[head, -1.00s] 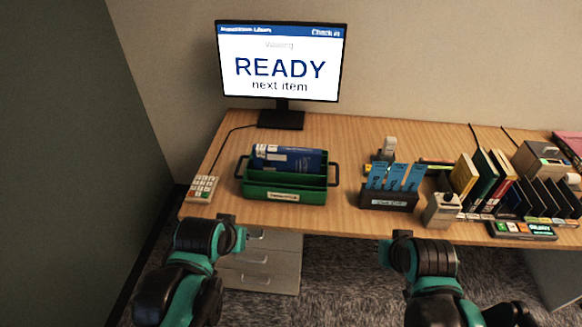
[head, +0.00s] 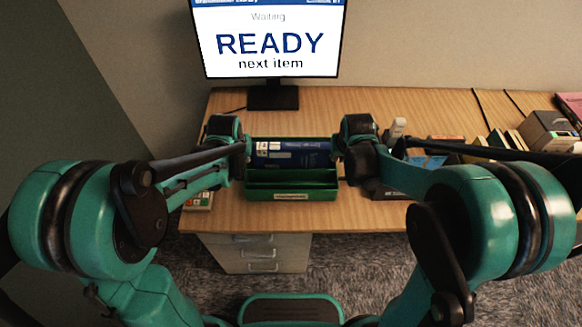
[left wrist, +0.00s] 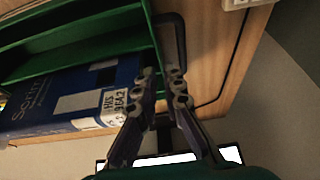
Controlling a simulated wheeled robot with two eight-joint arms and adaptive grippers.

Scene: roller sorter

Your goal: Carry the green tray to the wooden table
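The green tray (head: 290,193) stands on the wooden desk (head: 232,215), near its front edge. A blue book (head: 300,153) lies in its rear part; it also shows in the left wrist view (left wrist: 70,100). My left gripper (head: 246,148) is at the tray's left end. In the left wrist view its fingertips (left wrist: 163,76) are close together at the tray's dark handle (left wrist: 181,38); whether they grip it is unclear. My right gripper (head: 338,148) is at the tray's right end, where the handle is hidden. Its finger gap is too small to judge.
A monitor (head: 268,40) reading READY stands behind the tray. A keypad (head: 199,200) is left of it, partly behind my left arm. At right, my right arm partly covers a dark card holder (head: 385,190). Books and a box (head: 548,132) stand farther right.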

